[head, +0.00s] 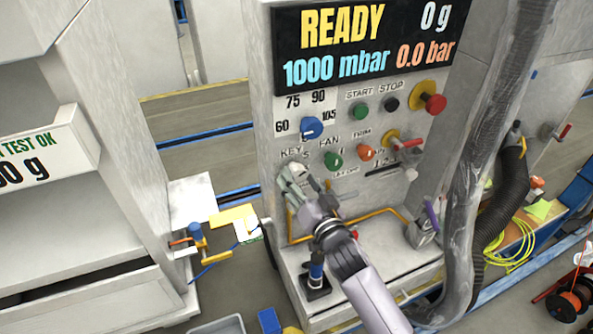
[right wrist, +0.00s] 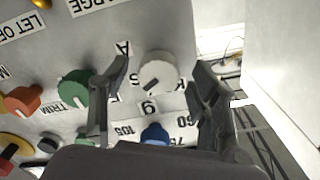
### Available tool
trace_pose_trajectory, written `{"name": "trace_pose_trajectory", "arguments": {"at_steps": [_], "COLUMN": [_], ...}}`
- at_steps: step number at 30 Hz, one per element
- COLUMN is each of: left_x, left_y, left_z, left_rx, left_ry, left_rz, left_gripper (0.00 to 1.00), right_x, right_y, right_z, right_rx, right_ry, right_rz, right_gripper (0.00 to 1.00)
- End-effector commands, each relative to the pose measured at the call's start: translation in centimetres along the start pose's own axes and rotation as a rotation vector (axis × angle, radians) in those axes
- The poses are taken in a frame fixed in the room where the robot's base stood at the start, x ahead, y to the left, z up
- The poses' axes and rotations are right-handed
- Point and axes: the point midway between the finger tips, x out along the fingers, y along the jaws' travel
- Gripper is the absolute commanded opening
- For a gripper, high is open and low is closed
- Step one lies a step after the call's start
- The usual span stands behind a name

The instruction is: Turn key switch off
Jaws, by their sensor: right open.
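The key switch (right wrist: 160,74) is a pale round knob with a dark slot on the grey panel, beside a partly covered KEY label. In the right wrist view my right gripper (right wrist: 160,97) is open, with one dark finger on each side of the knob. I see gaps between the fingers and the knob, and nothing is held. In the head view my right gripper (head: 300,183) is at the lower left of the panel, just below the KEY label, and largely hides the switch. My left gripper is not in view.
The green FAN knob (head: 333,161) and blue dial (head: 311,128) are close to the gripper. An orange knob (head: 366,153), red-handled valve (head: 405,144) and red stop button (head: 435,103) lie to the right. A thick grey hose (head: 480,150) hangs at the right.

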Motion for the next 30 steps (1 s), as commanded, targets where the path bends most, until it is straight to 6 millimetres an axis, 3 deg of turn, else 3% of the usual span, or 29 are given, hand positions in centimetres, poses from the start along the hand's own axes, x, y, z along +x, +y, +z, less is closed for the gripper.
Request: {"name": "trace_pose_trajectory", "arguments": {"at_steps": [6,18,30], "left_x": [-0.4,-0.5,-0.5], "left_y": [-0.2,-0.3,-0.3], "left_z": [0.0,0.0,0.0], "left_rx": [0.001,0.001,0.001], "left_ry": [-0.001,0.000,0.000], "left_rz": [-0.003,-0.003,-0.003], "left_gripper": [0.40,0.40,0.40], "right_x": [2.2,2.6,2.6], "right_y": [0.0,0.1,0.1], "right_z": [-0.1,0.1,0.0], "right_rx": [0.000,-0.001,-0.001], "right_ry": [0.000,0.000,0.000], "right_rz": [0.001,0.001,0.001], "right_gripper": [0.56,0.55,0.29]}}
